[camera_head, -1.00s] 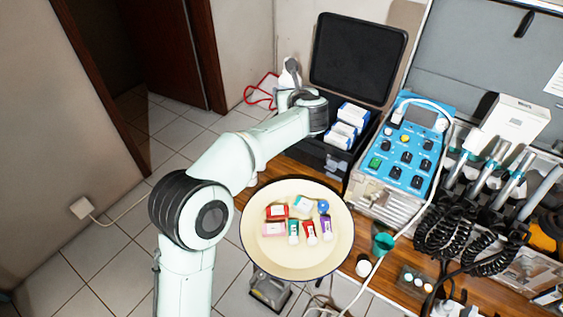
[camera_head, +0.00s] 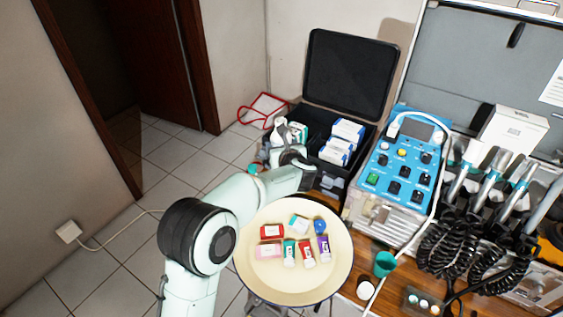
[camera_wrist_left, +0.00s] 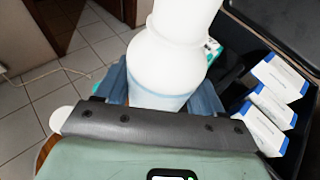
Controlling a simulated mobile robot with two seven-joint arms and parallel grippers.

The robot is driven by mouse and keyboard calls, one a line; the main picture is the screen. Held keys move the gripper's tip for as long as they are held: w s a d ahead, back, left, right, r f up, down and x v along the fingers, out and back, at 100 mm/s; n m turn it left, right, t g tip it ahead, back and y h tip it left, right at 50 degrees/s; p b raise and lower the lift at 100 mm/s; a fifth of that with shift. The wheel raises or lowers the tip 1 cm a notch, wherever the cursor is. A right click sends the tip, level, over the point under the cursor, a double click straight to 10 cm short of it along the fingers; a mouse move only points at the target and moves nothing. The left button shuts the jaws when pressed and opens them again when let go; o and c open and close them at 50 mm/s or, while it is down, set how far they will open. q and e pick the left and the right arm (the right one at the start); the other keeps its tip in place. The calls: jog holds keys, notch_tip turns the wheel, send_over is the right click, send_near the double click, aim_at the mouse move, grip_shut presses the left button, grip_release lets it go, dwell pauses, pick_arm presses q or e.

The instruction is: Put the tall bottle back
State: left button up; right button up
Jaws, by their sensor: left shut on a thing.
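The tall bottle (camera_head: 279,131) is white and shows in the head view beside the left end of the open black case. It fills the upper middle of the left wrist view (camera_wrist_left: 170,50), roughly upright with a slight tilt. My left gripper (camera_wrist_left: 163,97) is shut on it, with a blue finger on either side. In the head view my left wrist hides the bottle's lower part, so I cannot tell whether its base touches anything. My right gripper is not in view.
The black case (camera_head: 333,178) holds blue-and-white boxes (camera_head: 347,131). A round cream tray (camera_head: 262,286) with several small tubes and boxes lies in front. A blue control unit (camera_head: 404,157) stands to the right. A red-edged item (camera_head: 264,110) lies behind the bottle.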

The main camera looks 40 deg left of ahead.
pick_arm(q)
notch_tip(320, 180, down, 5)
jog(key=shift+f+b, duration=0.1)
jog(key=shift+b, duration=0.45)
jog(key=shift+f, duration=0.1)
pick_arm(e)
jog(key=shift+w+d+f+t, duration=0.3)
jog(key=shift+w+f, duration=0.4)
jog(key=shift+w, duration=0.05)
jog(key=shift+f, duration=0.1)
pick_arm(q)
jog(key=shift+f, duration=0.15)
jog(key=o, duration=1)
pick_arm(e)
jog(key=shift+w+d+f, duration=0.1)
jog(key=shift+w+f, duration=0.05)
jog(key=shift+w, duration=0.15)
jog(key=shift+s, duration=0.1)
pick_arm(q)
jog(key=shift+r, duration=0.25)
jog(key=v, duration=1.2)
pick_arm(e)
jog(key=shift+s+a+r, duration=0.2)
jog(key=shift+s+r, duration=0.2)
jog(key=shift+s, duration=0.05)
